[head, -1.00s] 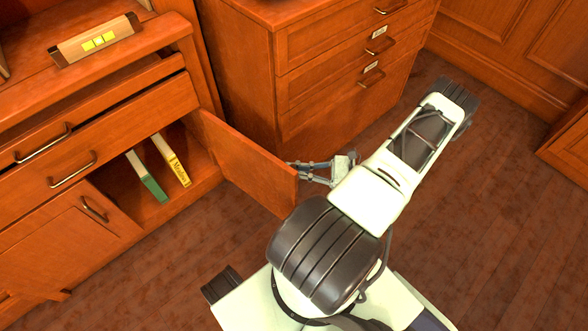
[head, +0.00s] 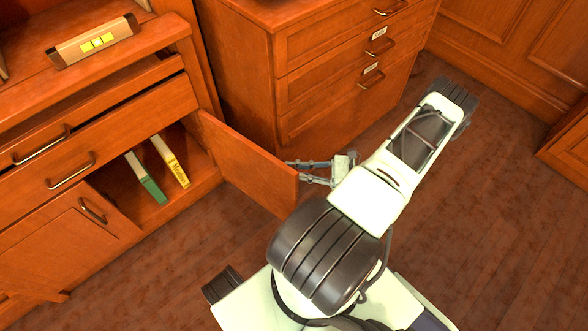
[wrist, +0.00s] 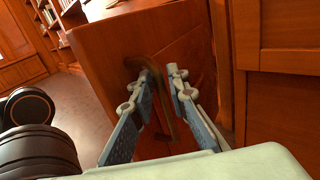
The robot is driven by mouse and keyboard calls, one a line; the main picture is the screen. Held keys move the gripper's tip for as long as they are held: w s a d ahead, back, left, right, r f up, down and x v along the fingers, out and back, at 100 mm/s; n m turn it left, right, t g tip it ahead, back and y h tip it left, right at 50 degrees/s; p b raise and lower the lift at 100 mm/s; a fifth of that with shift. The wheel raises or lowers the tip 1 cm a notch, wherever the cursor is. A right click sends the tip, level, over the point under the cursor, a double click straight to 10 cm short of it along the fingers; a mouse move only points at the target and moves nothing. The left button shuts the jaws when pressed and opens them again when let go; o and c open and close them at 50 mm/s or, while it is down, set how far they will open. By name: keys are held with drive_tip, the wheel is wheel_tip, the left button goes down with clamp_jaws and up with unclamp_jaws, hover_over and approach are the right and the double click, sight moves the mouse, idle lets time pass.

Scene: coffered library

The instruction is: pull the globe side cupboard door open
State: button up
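The wooden cupboard door (head: 245,164) stands wide open, swung out from the cupboard on its right-hand side. My gripper (head: 288,170) is at the outer face of the door, near its free edge. In the wrist view the door (wrist: 110,50) fills the middle, and my gripper (wrist: 162,72) has its two fingers apart. A dark brass handle (wrist: 166,112) shows between and behind the fingers, with no clear grip on it. The handle is hidden in the head view.
A green book (head: 147,180) and a yellow book (head: 173,162) lie inside the open cupboard. A drawer cabinet (head: 330,75) stands close behind the door and my gripper. Another closed door (head: 70,255) is at left. Floor at right is clear.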

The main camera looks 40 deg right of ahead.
drive_tip(key=v, duration=1.2)
drive_tip(key=shift+w+r, duration=0.1)
drive_tip(key=shift+r, duration=0.05)
